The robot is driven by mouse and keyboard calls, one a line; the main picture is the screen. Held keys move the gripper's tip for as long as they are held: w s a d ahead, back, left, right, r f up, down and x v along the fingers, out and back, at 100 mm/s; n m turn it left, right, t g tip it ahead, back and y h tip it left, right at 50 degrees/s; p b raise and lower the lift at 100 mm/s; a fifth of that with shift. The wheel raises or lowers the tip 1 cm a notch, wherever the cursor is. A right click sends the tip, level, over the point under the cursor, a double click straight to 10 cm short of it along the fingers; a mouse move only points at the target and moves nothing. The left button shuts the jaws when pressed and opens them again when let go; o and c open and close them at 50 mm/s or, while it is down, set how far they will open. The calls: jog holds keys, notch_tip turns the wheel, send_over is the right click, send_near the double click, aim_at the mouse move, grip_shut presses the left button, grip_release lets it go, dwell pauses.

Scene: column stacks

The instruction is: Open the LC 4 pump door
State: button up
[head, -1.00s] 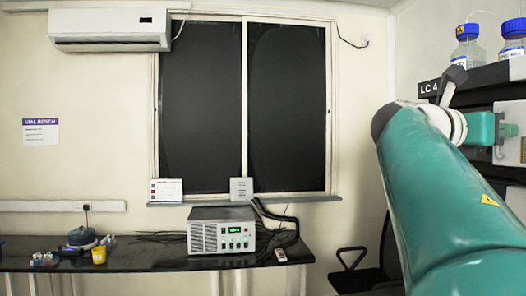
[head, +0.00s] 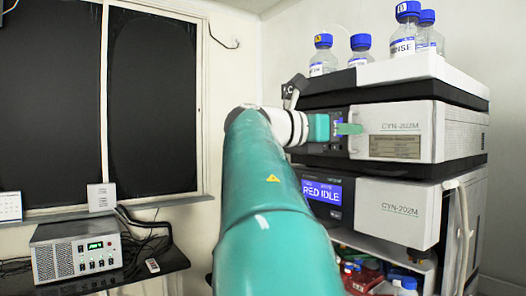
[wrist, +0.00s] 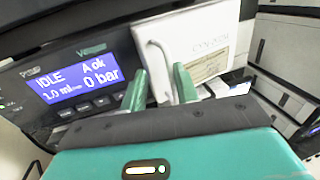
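The pump is the upper module of the stack, with a white door panel (head: 395,132) that looks shut, flush with its front. In the wrist view the door (wrist: 196,45) has a thin white bar handle (wrist: 158,62) near its left edge. The pump display (wrist: 72,82) reads idle and 0 bar. My gripper (wrist: 159,85) is open at the door, its green fingers apart. The lower end of the handle lies between them; contact is not clear. In the head view my gripper (head: 350,129) reaches the door's left edge, and my wrist partly hides the LC label (head: 288,91).
A second module (head: 395,210) with a lit display (head: 322,190) sits below the pump. Several blue-capped bottles (head: 405,35) stand on top of the stack. Tubing (head: 465,235) hangs at its right side. A bench with a power unit (head: 75,250) is at the left.

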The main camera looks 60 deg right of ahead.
jog(key=w+a+f+t, duration=0.3)
jog(key=w+a+f, duration=0.1)
jog(key=w+a, duration=0.5)
jog(key=shift+v, duration=0.85)
jog(key=shift+f, duration=0.15)
jog(key=shift+a+r+m+g+y, duration=0.75)
jog(key=shift+r+g, duration=1.25)
jog(key=shift+g, duration=0.4)
jog(key=x, duration=1.4)
jog(key=shift+s, duration=0.4)
grip_shut()
